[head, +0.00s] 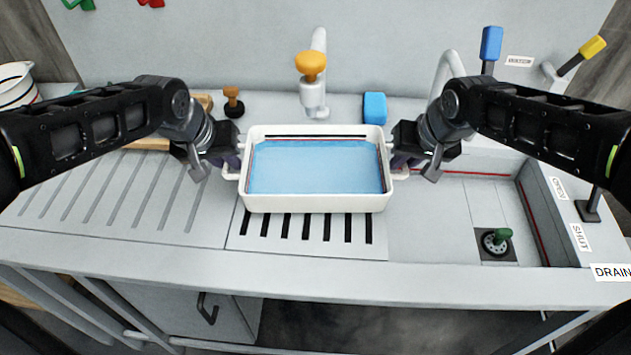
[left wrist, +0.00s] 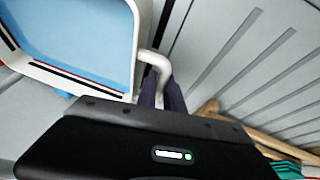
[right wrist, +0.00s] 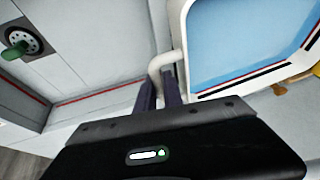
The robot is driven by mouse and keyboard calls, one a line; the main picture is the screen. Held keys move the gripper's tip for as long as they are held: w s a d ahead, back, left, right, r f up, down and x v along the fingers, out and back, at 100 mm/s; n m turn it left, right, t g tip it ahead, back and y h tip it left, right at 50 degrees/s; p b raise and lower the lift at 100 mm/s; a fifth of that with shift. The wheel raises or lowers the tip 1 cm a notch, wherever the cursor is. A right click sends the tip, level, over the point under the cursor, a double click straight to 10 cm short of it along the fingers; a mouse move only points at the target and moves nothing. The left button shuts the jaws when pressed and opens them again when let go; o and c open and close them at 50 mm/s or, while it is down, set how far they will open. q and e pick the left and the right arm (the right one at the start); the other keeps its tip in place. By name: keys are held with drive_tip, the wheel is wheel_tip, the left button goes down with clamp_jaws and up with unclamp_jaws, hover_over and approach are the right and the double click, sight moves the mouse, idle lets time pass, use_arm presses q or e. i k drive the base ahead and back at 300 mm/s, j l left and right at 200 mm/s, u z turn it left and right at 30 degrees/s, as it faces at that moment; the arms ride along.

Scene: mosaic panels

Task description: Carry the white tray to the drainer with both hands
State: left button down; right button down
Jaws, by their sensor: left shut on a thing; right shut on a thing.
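The white tray (head: 315,202) is in the middle of the head view, level, with a blue inside that looks like water. It is over the black-slotted drainer grate (head: 305,228); I cannot tell whether it touches it. My left gripper (head: 229,165) is shut on the tray's left handle (left wrist: 155,62). My right gripper (head: 400,165) is shut on its right handle (right wrist: 165,62). Both wrist views show the dark fingers closed around the white handles. The tray hides the back part of the grate.
The ribbed board (head: 110,195) lies left of the grate. On the right is a sunken basin with a green plug (head: 503,234). Behind the tray stand a tap with an orange knob (head: 311,64), a blue sponge (head: 375,108) and a brown stopper (head: 233,101).

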sight(105, 199)
drive_tip(key=j, duration=1.3)
drive_tip(key=k+j+z, duration=0.15)
drive_tip(key=j, duration=1.15)
